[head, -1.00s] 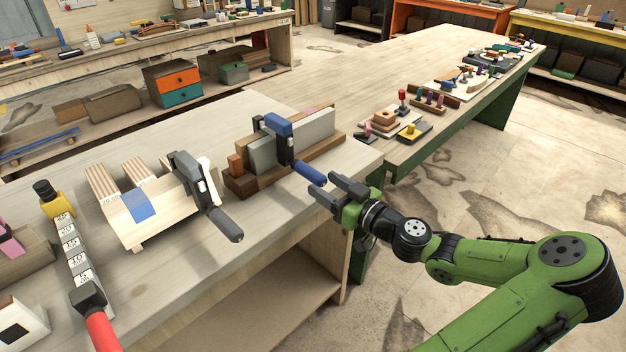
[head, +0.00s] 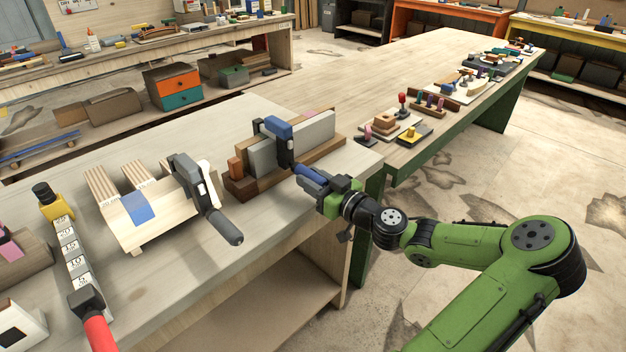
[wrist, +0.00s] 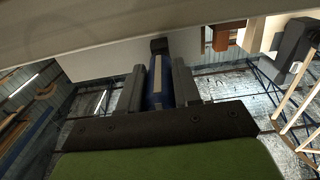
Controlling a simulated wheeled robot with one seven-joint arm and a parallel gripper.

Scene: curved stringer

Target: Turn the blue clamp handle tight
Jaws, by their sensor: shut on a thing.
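The blue-handled clamp (head: 281,141) stands on the bench with its jaw over a grey block (head: 312,132) on a brown wooden base. Its blue handle (head: 309,171) sticks out toward the bench's front edge. My gripper (head: 318,181) is around the handle with one finger on each side, shut on it. In the wrist view the blue handle (wrist: 159,84) lies between the two dark fingers (wrist: 160,86), with a pale strip along it. Part of the handle is hidden by the fingers in the head view.
A second clamp with a black handle (head: 223,226) holds a pale wooden piece to the left. A red-handled clamp (head: 99,330) lies at the near left. Small parts and trays (head: 390,122) stand on the bench to the right. Open floor lies right of the bench.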

